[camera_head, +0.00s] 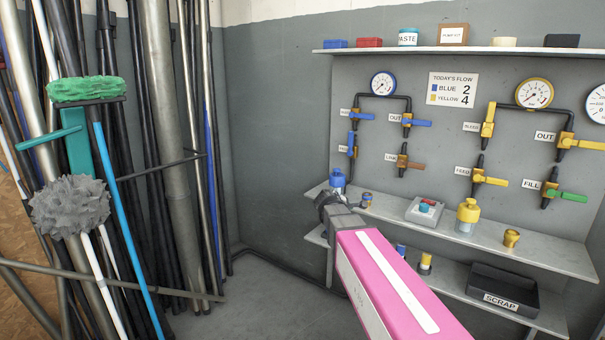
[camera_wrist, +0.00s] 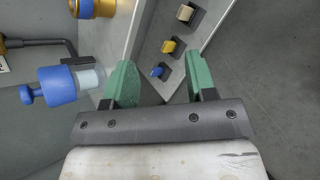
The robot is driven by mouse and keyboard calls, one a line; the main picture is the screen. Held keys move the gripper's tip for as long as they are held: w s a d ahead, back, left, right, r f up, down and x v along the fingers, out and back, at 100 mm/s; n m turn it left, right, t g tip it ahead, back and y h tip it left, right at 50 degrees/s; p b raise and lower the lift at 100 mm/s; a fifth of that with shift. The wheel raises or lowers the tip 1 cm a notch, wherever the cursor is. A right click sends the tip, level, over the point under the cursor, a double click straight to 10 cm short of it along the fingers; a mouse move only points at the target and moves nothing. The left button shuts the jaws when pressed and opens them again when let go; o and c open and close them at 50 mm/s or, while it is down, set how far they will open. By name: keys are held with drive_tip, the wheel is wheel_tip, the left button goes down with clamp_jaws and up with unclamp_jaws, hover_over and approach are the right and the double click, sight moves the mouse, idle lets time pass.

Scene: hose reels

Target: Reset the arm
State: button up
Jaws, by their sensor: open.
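My arm, with a pink link, reaches in from the bottom of the head view toward the upper grey shelf at its left end. My gripper (camera_wrist: 160,80) shows in the wrist view with two green fingers spread apart and nothing between them. In the head view my arm hides the fingers. A blue-capped bottle (camera_head: 337,179) stands at the left end of the upper shelf. A blue-capped clear container (camera_wrist: 52,88) lies just left of the left finger in the wrist view, seemingly apart from it.
The upper shelf (camera_head: 545,257) also holds a yellow bottle (camera_head: 467,216), a brass fitting (camera_head: 511,238) and a button box (camera_head: 425,211). A scrap bin (camera_head: 502,290) sits below. Valves and gauges line the panel. Poles and mops (camera_head: 72,205) crowd the left; open floor lies between.

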drive_tip(key=s+f+m+g+y, duration=0.7)
drive_tip(key=s+f+m, duration=0.9)
drive_tip(key=s, duration=0.7)
wheel_tip(320, 180, down, 3)
drive_tip(key=shift+s+d+m+y, duration=0.2)
drive_tip(key=shift+d+m+y, duration=0.1)
drive_tip(key=shift+d+y, duration=0.15)
drive_tip(key=shift+c, duration=0.3)
